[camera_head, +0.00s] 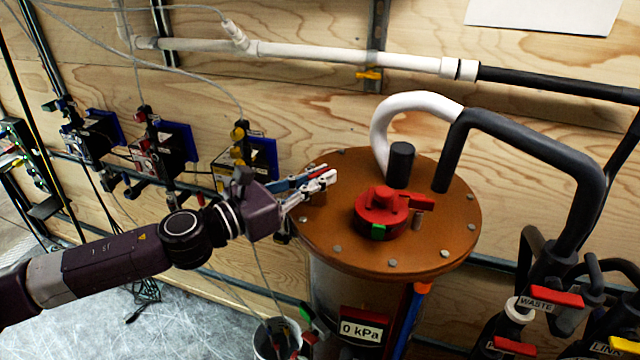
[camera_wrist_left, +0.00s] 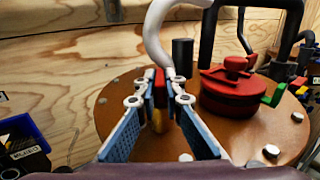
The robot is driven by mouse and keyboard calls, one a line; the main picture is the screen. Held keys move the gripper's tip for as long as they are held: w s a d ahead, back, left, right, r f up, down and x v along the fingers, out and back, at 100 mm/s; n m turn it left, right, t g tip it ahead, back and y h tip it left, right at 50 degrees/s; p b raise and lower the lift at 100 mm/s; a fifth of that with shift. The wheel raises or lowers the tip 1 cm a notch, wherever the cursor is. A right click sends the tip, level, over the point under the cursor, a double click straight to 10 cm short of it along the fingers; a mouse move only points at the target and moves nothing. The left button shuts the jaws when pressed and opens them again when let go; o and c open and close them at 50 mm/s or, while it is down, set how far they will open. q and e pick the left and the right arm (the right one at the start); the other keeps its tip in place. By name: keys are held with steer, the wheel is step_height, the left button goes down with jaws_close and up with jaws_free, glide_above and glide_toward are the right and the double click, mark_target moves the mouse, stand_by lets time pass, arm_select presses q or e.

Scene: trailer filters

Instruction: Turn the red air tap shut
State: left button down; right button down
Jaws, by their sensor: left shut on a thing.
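My left gripper (camera_head: 328,178) is over the left part of the round brown lid (camera_head: 330,235). In the left wrist view, its blue-padded fingers (camera_wrist_left: 160,88) are closed on a narrow upright red piece (camera_wrist_left: 158,92), which looks like the red air tap's handle. The fingers hide most of it, so its turn angle cannot be told. A larger red cap (camera_head: 383,208) with a raised knob sits on the lid, right of the gripper and apart from it. It also shows in the left wrist view (camera_wrist_left: 230,95). My right gripper is not in view.
A white hose (camera_head: 385,125), a black stub (camera_head: 401,165) and a black pipe (camera_head: 540,145) rise behind the cap. A gauge sign (camera_head: 361,330) reads 0 kPa below the lid. Red-handled valves, one labelled WASTE (camera_head: 536,304), stand at lower right. A bucket (camera_head: 275,340) stands below.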

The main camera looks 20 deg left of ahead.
arm_select(q)
steer(key=m+g+h+b, duration=0.3)
steer(key=g+b, duration=0.1)
steer(key=m+g+h+b, duration=0.3)
steer(key=m+g+b, duration=0.1)
steer(key=b, duration=0.1)
steer(key=shift+w+f+g+h, duration=0.1)
steer(key=shift+f+g+h, duration=0.05)
steer(key=shift+g+h, duration=0.2)
steer(key=shift+r+m+g+h+b, duration=0.15)
steer(key=shift+m+g+h+b, duration=0.2)
steer(key=shift+m+g+b, duration=0.8)
steer(key=shift+r+m+g+h+b, duration=0.1)
steer(key=shift+m+g+h+b, duration=0.2)
steer(key=shift+m+g+b, duration=0.8)
steer(key=shift+n+g+p, duration=0.3)
steer(key=shift+n+g, duration=0.05)
steer(key=shift+g, duration=0.25)
steer(key=c, duration=2)
jaws_free()
steer(key=shift+c, duration=0.2)
steer(key=shift+a, duration=0.1)
steer(key=a, duration=1.2)
steer(key=shift+s, duration=0.35)
